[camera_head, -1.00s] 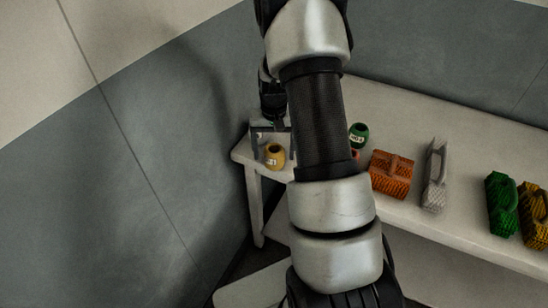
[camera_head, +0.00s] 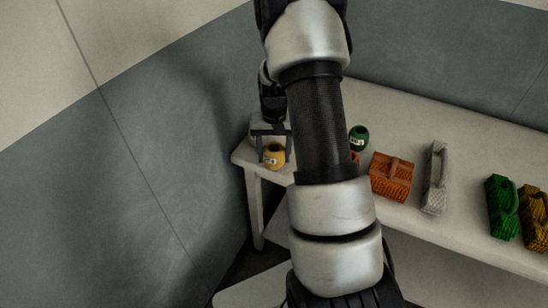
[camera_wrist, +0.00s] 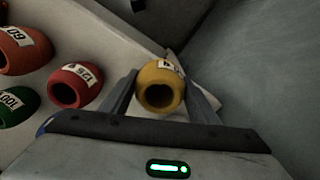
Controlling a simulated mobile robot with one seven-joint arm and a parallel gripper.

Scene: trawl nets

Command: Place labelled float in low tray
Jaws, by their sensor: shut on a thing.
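The yellow float (camera_head: 274,156) with a white label is at the left end of the table. It also shows in the wrist view (camera_wrist: 160,84), between my two fingers, its label mostly turned away. My gripper (camera_head: 273,148) is shut on it, one finger on each side; it also shows in the wrist view (camera_wrist: 161,92). I cannot tell whether the float still touches the table. I cannot make out the low tray for certain in either view.
In the wrist view, a red float (camera_wrist: 75,86), an orange-red float (camera_wrist: 22,50) and a green float (camera_wrist: 16,105) stand left of my gripper. Orange (camera_head: 391,177), grey (camera_head: 435,178), green (camera_head: 502,206) and yellow (camera_head: 533,215) net-like items line the table (camera_head: 460,135). A wall (camera_head: 170,150) is close at left.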

